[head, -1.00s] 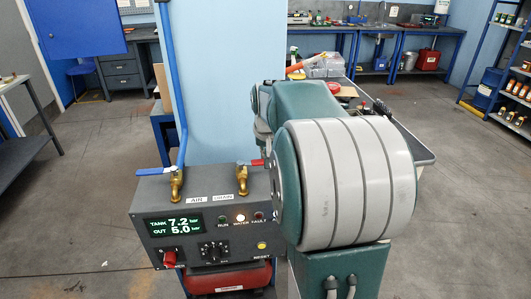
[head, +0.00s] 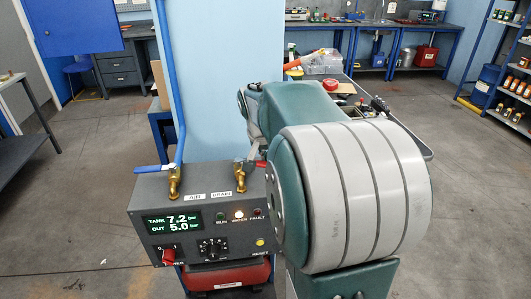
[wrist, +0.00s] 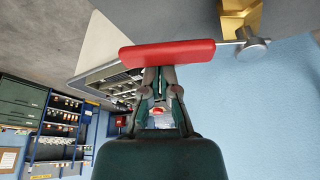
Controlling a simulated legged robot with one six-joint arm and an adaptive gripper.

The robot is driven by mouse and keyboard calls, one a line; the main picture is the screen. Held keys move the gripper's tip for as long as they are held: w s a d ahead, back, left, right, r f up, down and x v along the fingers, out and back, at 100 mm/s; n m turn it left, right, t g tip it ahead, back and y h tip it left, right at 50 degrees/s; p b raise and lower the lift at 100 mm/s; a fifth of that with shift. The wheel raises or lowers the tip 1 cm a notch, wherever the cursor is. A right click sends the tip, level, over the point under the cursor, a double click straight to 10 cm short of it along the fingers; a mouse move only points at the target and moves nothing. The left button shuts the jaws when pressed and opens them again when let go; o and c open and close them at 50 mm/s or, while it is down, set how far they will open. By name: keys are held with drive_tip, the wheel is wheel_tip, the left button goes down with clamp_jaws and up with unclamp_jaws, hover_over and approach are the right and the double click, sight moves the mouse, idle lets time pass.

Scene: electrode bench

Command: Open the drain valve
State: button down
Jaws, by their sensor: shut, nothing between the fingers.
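The drain valve (head: 239,175) is a brass valve on top of the grey control box, behind the DRAIN label. Its red lever (head: 261,164) points right and is partly hidden by my arm in the head view. In the wrist view the red lever (wrist: 168,53) lies across the picture, joined by a metal stem to a round hub (wrist: 253,48), with brass (wrist: 240,15) above. My gripper (wrist: 158,76) is shut and empty, its fingertips right at the lever's lower edge in that picture. I cannot tell whether they touch it.
The control box (head: 150,190) reads TANK 7.2 bar, OUT 5.0 bar, with the WATER lamp (head: 239,214) lit. The air valve (head: 174,180) with a blue lever stands left of the drain valve, beside a blue pipe (head: 163,70). A cluttered bench (head: 410,140) stands behind my arm.

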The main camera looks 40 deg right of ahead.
sight(249, 193)
drive_tip(key=s+a+m, duration=0.1)
drive_tip(key=m, duration=0.1)
drive_tip(key=shift+s+a+m+g, duration=0.1)
drive_tip(key=shift+a+m+g, duration=0.1)
drive_tip(key=shift+m+g, duration=0.2)
drive_tip(key=a+m, duration=0.1)
drive_tip(key=s+a+m+g, duration=0.1)
drive_tip(key=m, duration=0.1)
drive_tip(key=shift+m+h, duration=0.3)
drive_tip(key=a+m, duration=0.1)
drive_tip(key=m+g, duration=0.1)
drive_tip(key=shift+s+a+m, duration=0.1)
drive_tip(key=shift+a+m, duration=0.25)
drive_tip(key=shift+m, duration=0.05)
drive_tip(key=m, duration=0.1)
drive_tip(key=a+m+g, duration=0.1)
drive_tip(key=shift+a+m, duration=0.3)
drive_tip(key=shift+m, duration=0.1)
drive_tip(key=shift+a, duration=0.5)
